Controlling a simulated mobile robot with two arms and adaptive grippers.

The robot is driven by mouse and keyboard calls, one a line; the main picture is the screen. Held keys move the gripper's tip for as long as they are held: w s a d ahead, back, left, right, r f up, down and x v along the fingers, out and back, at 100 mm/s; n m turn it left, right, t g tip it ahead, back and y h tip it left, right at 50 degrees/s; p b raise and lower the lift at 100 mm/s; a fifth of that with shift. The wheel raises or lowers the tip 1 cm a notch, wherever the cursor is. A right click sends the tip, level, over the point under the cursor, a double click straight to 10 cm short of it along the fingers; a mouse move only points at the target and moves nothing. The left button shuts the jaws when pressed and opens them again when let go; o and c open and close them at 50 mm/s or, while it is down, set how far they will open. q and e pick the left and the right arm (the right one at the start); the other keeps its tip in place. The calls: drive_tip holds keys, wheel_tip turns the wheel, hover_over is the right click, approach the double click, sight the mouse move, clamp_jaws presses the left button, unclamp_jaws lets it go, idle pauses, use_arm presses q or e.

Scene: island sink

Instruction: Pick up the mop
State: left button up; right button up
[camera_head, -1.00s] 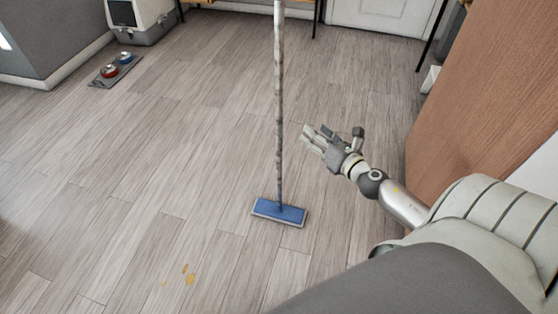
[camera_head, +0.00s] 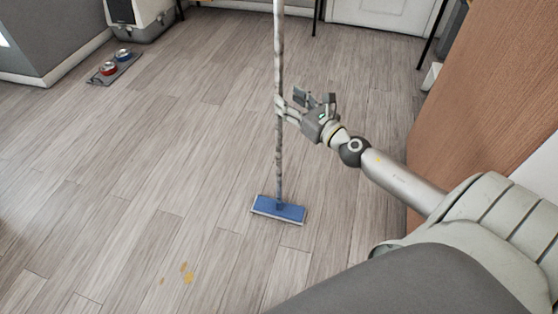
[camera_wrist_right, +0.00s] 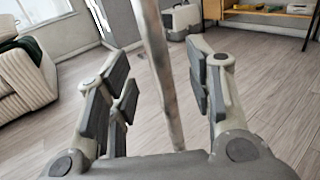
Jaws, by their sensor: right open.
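The mop stands upright, its long grey handle (camera_head: 279,130) rising past the top edge of the head view. Its flat blue head (camera_head: 279,209) rests on the wooden floor. My right gripper (camera_head: 298,100) is open at the handle, around its middle in the head view. In the right wrist view the handle (camera_wrist_right: 162,75) passes between the spread fingers, apart from the pads on both sides. My left gripper is not in view.
Yellowish spots (camera_head: 186,273) lie on the floor in front of the mop. A mat with a red and a blue bowl (camera_head: 114,67) is at the upper left, near a pet carrier (camera_head: 140,18). A brown wooden panel (camera_head: 490,105) stands to the right of my arm. The floor around the mop is clear.

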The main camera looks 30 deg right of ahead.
sight(282, 94)
drive_tip(key=shift+w+a, duration=0.2)
drive_tip(key=shift+w, duration=1.05)
drive_tip(key=shift+w+a, duration=0.15)
drive_tip(key=shift+w, duration=1.1)
drive_tip(key=c, duration=0.9)
drive_tip(key=shift+r, duration=0.15)
drive_tip(key=shift+c, duration=0.8)
drive_tip(key=shift+r+p, duration=0.1)
drive_tip(key=shift+p, duration=0.2)
